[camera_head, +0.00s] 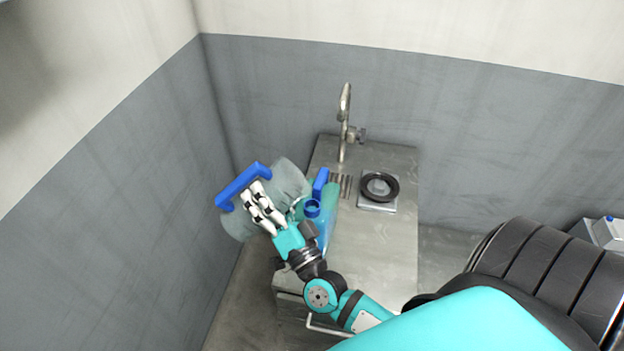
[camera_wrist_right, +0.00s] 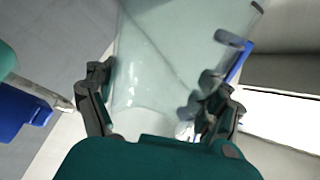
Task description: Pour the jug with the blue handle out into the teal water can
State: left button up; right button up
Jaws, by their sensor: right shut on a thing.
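The jug (camera_head: 290,179) is large and translucent grey, with a blue handle (camera_head: 240,186) on its upper left side. It is tilted well over, held off the counter at its left edge. My right gripper (camera_head: 262,206) is shut on it; in the wrist view the fingers lie on both sides of the jug (camera_wrist_right: 160,60), the handle (camera_wrist_right: 240,62) at the right. The teal water can (camera_head: 328,218), with blue parts on top, stands on the counter just right of the jug. The gripper and jug partly hide it. I cannot tell whether liquid is flowing. My left gripper is out of view.
The metal counter (camera_head: 385,250) has a tap (camera_head: 345,125) at the back, a slotted drain, and a black ring (camera_head: 380,187) on a square plate. Grey walls close off the left and back. The counter's front right part is clear.

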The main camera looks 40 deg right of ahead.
aim_at(276, 167)
jog(key=shift+f, duration=0.1)
dwell(0.3)
jog(key=shift+r+n+y+p, duration=0.45)
jog(key=shift+n+p, duration=0.25)
jog(key=shift+p, duration=0.2)
jog(key=shift+s+d+r+n+g+y+p, duration=0.1)
jog(key=shift+r+n+g+y+p, duration=0.15)
jog(key=shift+r+n+p, duration=0.85)
jog(key=shift+w+d+f+n+g+y+p, duration=0.2)
jog(key=shift+n+p, duration=0.45)
jog(key=shift+p, duration=1.25)
jog(key=shift+s+r+n+g+y+p, duration=0.3)
jog(key=shift+r+n+p, duration=0.45)
jog(key=shift+p, duration=0.75)
jog(key=shift+w+f, duration=0.1)
jog(key=shift+n, duration=0.3)
jog(key=shift+d+r+n+g+p, duration=0.25)
jog(key=shift+r+n+p, duration=0.15)
jog(key=shift+p, duration=0.1)
jog(key=shift+s+d+r+n+g+y, duration=0.2)
jog(key=shift+d+r+n+g, duration=0.25)
jog(key=shift+n, duration=0.6)
jog(key=shift+s+d+r+n+g+y, duration=0.15)
jog(key=shift+d+r+n+g, duration=0.25)
jog(key=shift+n, duration=0.65)
